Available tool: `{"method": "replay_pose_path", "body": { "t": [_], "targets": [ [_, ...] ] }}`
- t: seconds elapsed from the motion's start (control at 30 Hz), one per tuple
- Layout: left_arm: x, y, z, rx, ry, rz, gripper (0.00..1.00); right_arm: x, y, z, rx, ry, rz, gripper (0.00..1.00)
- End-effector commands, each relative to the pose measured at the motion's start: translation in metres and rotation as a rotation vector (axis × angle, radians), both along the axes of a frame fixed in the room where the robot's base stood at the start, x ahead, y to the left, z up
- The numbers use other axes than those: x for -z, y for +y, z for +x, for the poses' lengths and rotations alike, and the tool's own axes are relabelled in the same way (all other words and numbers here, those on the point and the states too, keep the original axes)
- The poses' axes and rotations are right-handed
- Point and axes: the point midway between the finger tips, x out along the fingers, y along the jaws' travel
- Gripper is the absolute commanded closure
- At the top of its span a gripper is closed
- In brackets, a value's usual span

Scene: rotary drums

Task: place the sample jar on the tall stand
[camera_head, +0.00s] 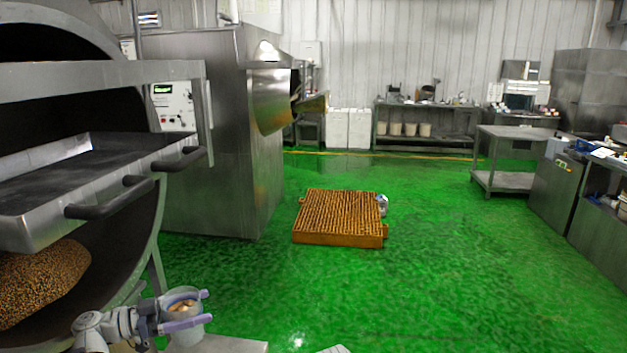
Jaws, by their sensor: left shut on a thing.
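The sample jar (187,336) is a pale, see-through cup with brownish pieces inside, low at the left of the head view. My left gripper (204,307) is shut around its upper part, with one lavender finger on the near side and one on the far side. The jar looks upright. A flat grey top (232,345) at the bottom edge, just right of and behind the jar's lower part, may be the tall stand. Most of it is cut off, and I cannot tell whether the jar touches it. My right gripper is not in view.
A large steel drum machine with a tray (100,185) and dark handles fills the left, with a brown grain heap (42,282) below. An orange slatted pallet (340,218) lies on the green floor with a small can (381,205) at its right edge. Steel benches (505,150) stand right.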

Motion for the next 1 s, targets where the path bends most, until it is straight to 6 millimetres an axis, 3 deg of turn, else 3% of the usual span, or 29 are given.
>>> {"method": "replay_pose_path", "body": {
  "t": [0.03, 0.1, 0.33, 1.0],
  "targets": [
    [-0.022, 0.0, 0.0, 0.0, 0.0, -0.001, 1.0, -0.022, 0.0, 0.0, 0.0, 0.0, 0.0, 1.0],
    [-0.037, 0.0, 0.0, 0.0, 0.0, -0.001, 1.0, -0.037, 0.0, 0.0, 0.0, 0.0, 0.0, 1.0],
    [-0.073, 0.0, 0.0, 0.0, 0.0, -0.001, 1.0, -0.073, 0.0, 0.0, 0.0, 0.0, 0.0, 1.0],
    [-0.075, 0.0, 0.0, 0.0, 0.0, -0.001, 1.0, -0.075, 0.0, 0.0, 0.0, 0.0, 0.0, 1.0]
  ]
}}
